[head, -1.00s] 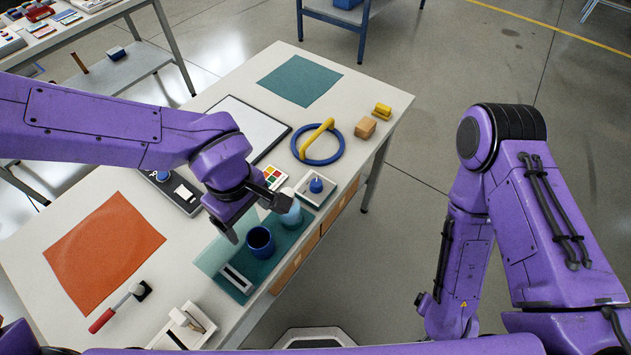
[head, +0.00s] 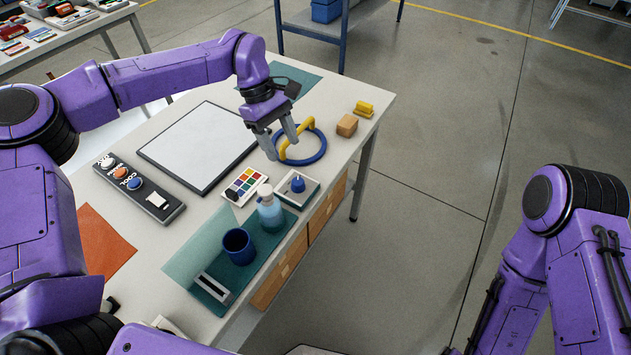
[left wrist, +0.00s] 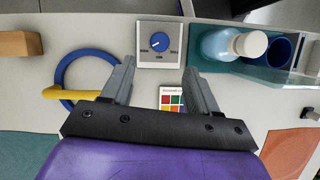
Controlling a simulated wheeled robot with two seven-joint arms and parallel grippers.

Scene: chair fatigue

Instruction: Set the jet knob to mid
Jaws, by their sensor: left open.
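The blue knob (head: 298,183) sits on a light square plate (head: 311,190) near the table's right edge, behind a bottle. In the left wrist view, the knob (left wrist: 160,41) has a small white mark towards its lower left, and small labels around it that I cannot read surely. My left gripper (head: 280,150) is open and empty, pointing down beside the blue ring, a little behind and left of the knob. In the left wrist view, its fingers (left wrist: 160,72) stand apart, with the knob plate ahead between them. My right gripper is out of view.
A blue ring with a yellow handle (head: 311,155) lies under my left gripper. A pale blue bottle (head: 268,212), a blue mug (head: 238,246) and a colour palette (head: 244,187) are near the knob. A wooden block (head: 347,125) and a button panel (head: 162,208) flank the area.

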